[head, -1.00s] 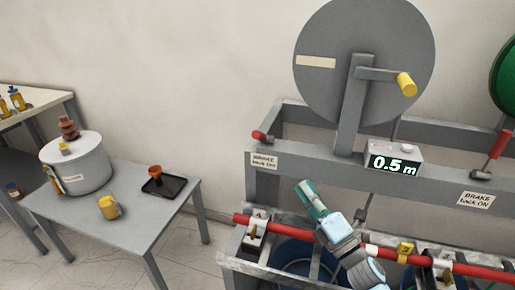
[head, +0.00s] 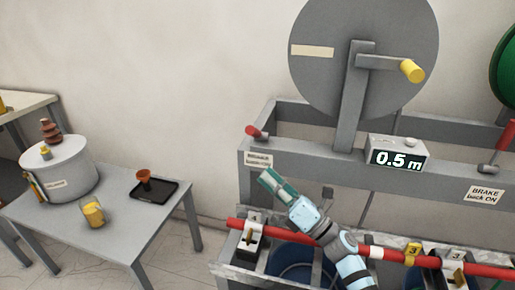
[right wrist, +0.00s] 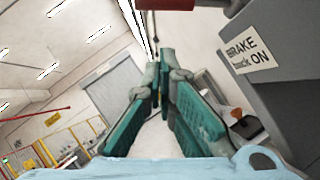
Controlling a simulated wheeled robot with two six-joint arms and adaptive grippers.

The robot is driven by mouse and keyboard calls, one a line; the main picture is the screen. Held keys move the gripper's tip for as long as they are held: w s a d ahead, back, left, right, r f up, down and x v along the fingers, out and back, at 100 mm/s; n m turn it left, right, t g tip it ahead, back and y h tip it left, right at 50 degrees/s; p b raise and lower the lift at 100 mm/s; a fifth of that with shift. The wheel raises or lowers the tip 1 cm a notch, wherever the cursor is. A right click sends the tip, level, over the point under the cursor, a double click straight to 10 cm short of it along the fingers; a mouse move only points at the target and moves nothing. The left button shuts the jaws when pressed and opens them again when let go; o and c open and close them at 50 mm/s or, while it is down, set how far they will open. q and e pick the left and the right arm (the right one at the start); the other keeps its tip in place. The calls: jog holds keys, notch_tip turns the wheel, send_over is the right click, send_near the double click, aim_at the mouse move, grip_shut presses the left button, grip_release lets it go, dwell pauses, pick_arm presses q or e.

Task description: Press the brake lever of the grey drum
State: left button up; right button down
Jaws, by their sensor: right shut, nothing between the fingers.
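The grey drum (head: 362,55) with its yellow crank knob (head: 411,70) stands on a grey frame. Its brake lever (head: 254,131) has a red handle at the frame's left end, above a "BRAKE back ON" label (head: 258,160). My right gripper (head: 268,178) has teal fingers, is shut and empty, and sits just below that label, apart from the red handle. In the right wrist view the fingers (right wrist: 160,72) are together, with the red handle (right wrist: 166,4) cut off at the top edge and the label (right wrist: 248,50) to the right. My left gripper is out of view.
A meter (head: 398,154) reads 0.5 m. A red bar (head: 300,240) crosses below my right arm. A second red lever (head: 505,136) and part of a green drum (head: 506,72) are at the right. A side table (head: 137,210) holds a pot, yellow mug and black tray.

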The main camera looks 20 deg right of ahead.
aim_at(256, 133)
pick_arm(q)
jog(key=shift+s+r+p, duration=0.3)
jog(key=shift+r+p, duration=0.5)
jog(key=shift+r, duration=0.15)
pick_arm(e)
jog(key=w+a+r, duration=0.1)
jog(key=w+r, duration=0.4)
jog(key=shift+w+a, duration=0.15)
jog(key=shift+a, duration=0.15)
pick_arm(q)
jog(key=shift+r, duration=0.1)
pick_arm(e)
jog(key=shift+r, duration=0.1)
